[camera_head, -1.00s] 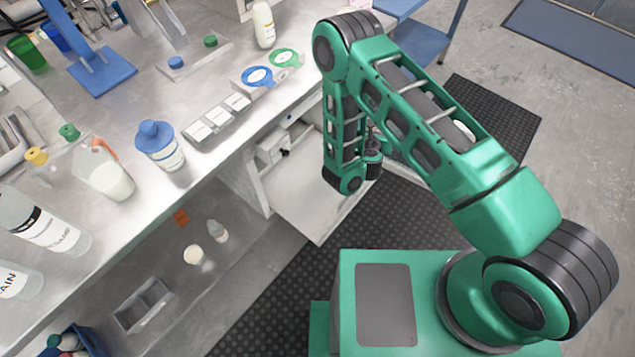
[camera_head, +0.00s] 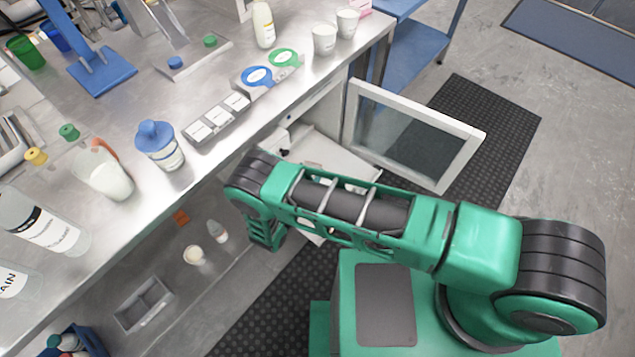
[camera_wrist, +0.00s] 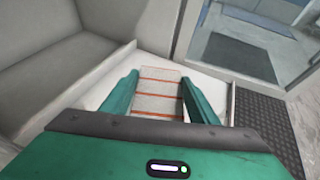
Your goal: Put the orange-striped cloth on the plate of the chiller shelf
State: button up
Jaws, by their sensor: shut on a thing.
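The orange-striped cloth (camera_wrist: 158,88) is pale with thin orange lines and lies between the two green fingers of my gripper (camera_wrist: 157,100) in the wrist view. My gripper is shut on it. Behind and below the cloth is a white flat surface (camera_wrist: 100,90), seemingly the plate of the chiller shelf; I cannot tell whether the cloth touches it. In the head view the white plate (camera_head: 325,152) shows partly behind my arm at the open chiller under the bench.
The glass chiller door (camera_head: 415,140) stands open to the right; it also shows at the upper right of the wrist view (camera_wrist: 240,45). A grey wall (camera_wrist: 60,50) bounds the left. The bench (camera_head: 225,160) above holds bottles and cups.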

jog(key=a, duration=0.1)
jog(key=s+a, duration=0.2)
jog(key=shift+a+f, duration=0.25)
jog(key=shift+f, duration=0.1)
jog(key=w+d+f, duration=0.2)
jog(key=d, duration=0.1)
jog(key=w+d+f, duration=0.1)
jog(key=d+f, duration=0.1)
jog(key=d, duration=0.1)
jog(key=w+d+f, duration=0.2)
jog(key=d+f, duration=0.1)
jog(key=shift+w+d, duration=0.35)
jog(key=shift+d, duration=0.05)
jog(key=shift+y, duration=0.3)
jog(key=shift+f, duration=2)
jog(key=o, duration=1)
jog(key=shift+o, duration=0.2)
jog(key=v, duration=1.2)
jog(key=shift+a, duration=0.1)
